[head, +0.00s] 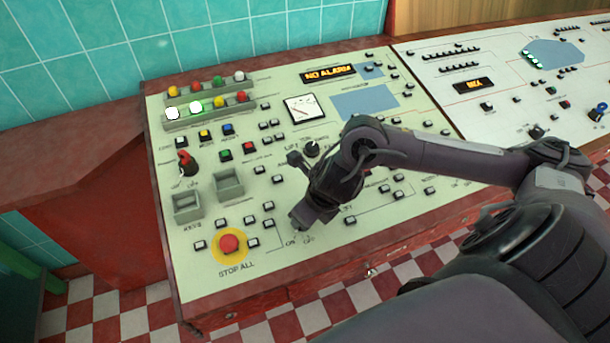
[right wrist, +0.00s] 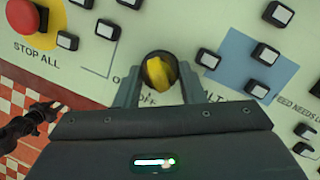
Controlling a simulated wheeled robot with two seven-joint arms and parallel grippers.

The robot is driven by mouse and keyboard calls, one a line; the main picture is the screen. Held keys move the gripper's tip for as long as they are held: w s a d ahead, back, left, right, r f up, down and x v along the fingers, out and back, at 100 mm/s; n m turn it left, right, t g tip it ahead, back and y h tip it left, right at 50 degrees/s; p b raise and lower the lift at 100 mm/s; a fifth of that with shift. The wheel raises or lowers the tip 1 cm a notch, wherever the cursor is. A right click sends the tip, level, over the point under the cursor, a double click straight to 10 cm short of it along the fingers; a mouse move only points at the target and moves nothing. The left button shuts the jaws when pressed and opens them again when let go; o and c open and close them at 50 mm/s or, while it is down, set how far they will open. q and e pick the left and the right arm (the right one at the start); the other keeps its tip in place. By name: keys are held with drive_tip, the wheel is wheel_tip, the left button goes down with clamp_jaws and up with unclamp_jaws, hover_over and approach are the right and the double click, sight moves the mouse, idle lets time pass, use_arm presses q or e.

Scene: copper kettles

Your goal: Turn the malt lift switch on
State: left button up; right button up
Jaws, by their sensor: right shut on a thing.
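My right gripper (head: 300,224) reaches down to the front of the pale console panel, right of the red STOP ALL button. In the right wrist view its two fingers stand on either side of a yellow rotary knob (right wrist: 159,71) on a dark round base, and it is shut on this knob. An OFF label and part of an ON label show below the knob. Letters "ALT" show to its right, partly covered by the gripper. The head view hides the knob behind the gripper. A dark jointed part at the left of the right wrist view may be my left gripper (right wrist: 38,112); its jaws are unclear.
The STOP ALL button (head: 229,243) sits on a yellow disc left of the gripper. Several small push buttons surround the knob. A red-handled switch (head: 186,162) and a black knob (head: 312,149) stand farther back. The console's red front edge (head: 245,307) borders the checkered floor.

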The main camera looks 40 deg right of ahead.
drive_tip(key=shift+w+r, duration=0.1)
drive_tip(key=shift+w, duration=0.05)
drive_tip(key=o, duration=1)
drive_tip(key=v, duration=0.7)
drive_tip(key=shift+s+r, duration=0.3)
drive_tip(key=shift+s, duration=0.1)
